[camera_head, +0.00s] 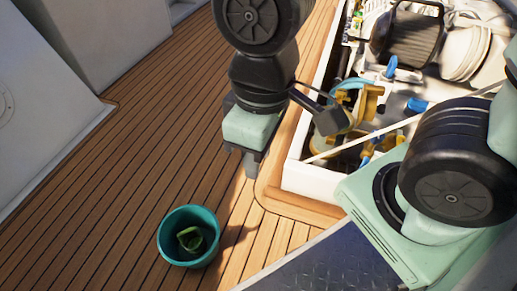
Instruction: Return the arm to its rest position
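My arm reaches in from the top of the head view, and its base joint sits at the lower right. My gripper (252,163) points down above the wooden deck (130,150), just left of the open engine hatch (298,178). It looks apart from the deck and from the hatch frame. Its fingers are small and dark here, and I cannot tell whether they are open or shut. I see nothing clearly held in it.
A teal bucket (165,240) with a green object (190,238) inside stands on the deck at the lower left. The hatch at right holds yellow valves (370,102), blue-handled parts, hoses and a dark ribbed cylinder (408,38). White walls (40,90) bound the left. Open deck lies between.

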